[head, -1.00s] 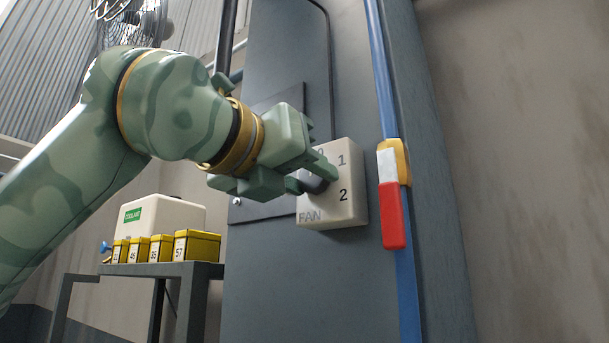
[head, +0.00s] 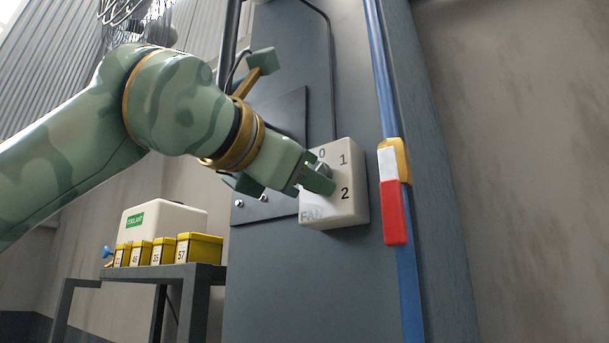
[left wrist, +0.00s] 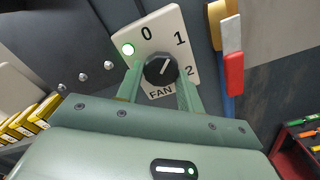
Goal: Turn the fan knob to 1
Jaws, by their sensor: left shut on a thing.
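The fan switch is a pale box (head: 345,208) on the grey cabinet, marked 0, 1, 2 and FAN; it also shows in the left wrist view (left wrist: 166,24). Its round dark knob (left wrist: 160,70) sits between the fingers of my left gripper (left wrist: 160,80), which is shut on it. The knob's light mark points up and right, about toward the 1. My right gripper is not in view.
A blue pipe (head: 380,75) with a red and white handle (head: 394,212) runs just right of the switch. A metal table (head: 205,270) at lower left bears yellow boxes (head: 200,247) and a white coolant tank (head: 165,217).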

